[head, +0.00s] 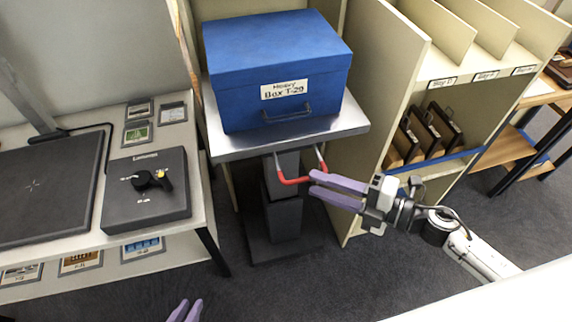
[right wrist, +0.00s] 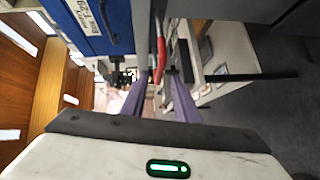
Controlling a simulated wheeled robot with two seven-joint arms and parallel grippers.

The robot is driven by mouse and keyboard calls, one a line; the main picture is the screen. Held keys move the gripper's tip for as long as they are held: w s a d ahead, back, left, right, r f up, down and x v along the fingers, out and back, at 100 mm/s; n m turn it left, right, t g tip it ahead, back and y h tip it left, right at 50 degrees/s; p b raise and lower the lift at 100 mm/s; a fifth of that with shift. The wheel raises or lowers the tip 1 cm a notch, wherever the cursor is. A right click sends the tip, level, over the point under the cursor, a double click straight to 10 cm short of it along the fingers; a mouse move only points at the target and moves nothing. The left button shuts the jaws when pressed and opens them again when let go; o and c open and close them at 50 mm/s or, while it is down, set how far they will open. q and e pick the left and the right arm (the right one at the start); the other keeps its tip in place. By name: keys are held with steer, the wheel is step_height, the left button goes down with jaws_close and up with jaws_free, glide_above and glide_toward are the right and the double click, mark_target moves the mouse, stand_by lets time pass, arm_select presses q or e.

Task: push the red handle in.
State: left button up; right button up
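The red handle (head: 291,181) is a U-shaped bar on pale arms, sticking out below the front of a metal-topped lift table (head: 228,147). My right gripper (head: 312,183) is at the right side of the handle, with its two purple fingers parted and pointing left. In the right wrist view the red handle (right wrist: 160,48) shows in line with the gap between the fingers (right wrist: 158,78); I cannot tell whether they touch it.
A blue box (head: 278,65) labelled Heavy Box T-29 sits on the lift table. A desk (head: 88,145) with a black case (head: 146,190) stands at left. A cream shelf unit (head: 380,60) with dark folders stands close at right. The floor in front is open.

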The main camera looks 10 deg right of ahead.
mark_target(300, 179)
steer(key=x, duration=0.8)
steer(key=shift+a+p, duration=0.3)
steer(key=shift+w, duration=0.15)
steer(key=shift+f, duration=0.1)
jaws_close()
